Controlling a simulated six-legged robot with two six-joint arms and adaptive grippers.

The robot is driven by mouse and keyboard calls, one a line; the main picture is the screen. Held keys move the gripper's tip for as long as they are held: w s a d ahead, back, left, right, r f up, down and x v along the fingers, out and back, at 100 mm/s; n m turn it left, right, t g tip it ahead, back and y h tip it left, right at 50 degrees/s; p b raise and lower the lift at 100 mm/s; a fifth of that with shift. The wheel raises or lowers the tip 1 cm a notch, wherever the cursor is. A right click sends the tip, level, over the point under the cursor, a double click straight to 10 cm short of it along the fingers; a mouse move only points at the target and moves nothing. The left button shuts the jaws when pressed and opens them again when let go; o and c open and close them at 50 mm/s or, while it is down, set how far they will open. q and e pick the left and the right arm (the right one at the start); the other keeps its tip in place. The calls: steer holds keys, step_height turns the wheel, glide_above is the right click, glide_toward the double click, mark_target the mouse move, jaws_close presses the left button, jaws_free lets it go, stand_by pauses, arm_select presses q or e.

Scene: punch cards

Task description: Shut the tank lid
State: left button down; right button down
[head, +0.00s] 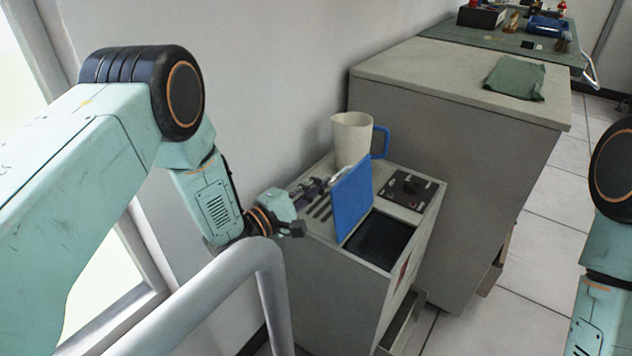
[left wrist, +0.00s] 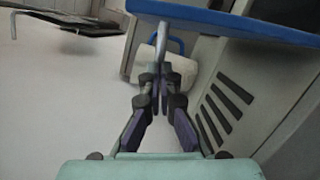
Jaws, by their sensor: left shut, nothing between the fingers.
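The blue tank lid (head: 351,199) stands raised, roughly upright, along the left side of the dark tank opening (head: 384,240) on top of the grey cabinet. My left gripper (head: 322,188) is shut and empty at the lid's left, outer side. In the head view its fingertips come close to the lid; I cannot tell whether they touch it. In the left wrist view the shut fingers (left wrist: 160,82) point forward, and the blue lid (left wrist: 225,22) crosses the top of the picture above them. My right gripper is out of view; only part of my right arm shows.
A cream jug (head: 352,138) with a blue handle stands behind the lid. Slots (left wrist: 222,112) mark the cabinet top by my left gripper. A larger cabinet (head: 455,82) with a green cloth (head: 515,78) stands behind.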

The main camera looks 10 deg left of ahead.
mark_target(343, 186)
arm_select(q)
steer(key=shift+s+d+r+m+p, duration=0.2)
steer(key=shift+d+r+m+p, duration=0.35)
steer(key=shift+p, duration=0.1)
steer(key=shift+s+d+r+m+p, duration=0.2)
steer(key=shift+d+r+m+p, duration=0.2)
steer(key=shift+m+p, duration=0.2)
steer(key=shift+s+d+r+m+g+p, duration=0.15)
steer(key=shift+s+d+r+m+p, duration=0.05)
steer(key=shift+d+m+p, duration=0.3)
steer(key=shift+s+d+r+m+g+p, duration=0.15)
steer(key=shift+s+d+m+p, duration=0.05)
steer(key=shift+d+m+p, duration=0.3)
steer(key=shift+s+d+m+y+p, duration=0.2)
steer(key=shift+d+m+y+p, duration=0.1)
steer(key=shift+d+p, duration=0.1)
steer(key=shift+s+d+p, duration=0.15)
steer(key=shift+d+p, duration=0.15)
steer(key=shift+d, duration=0.1)
steer(key=shift+r, duration=0.1)
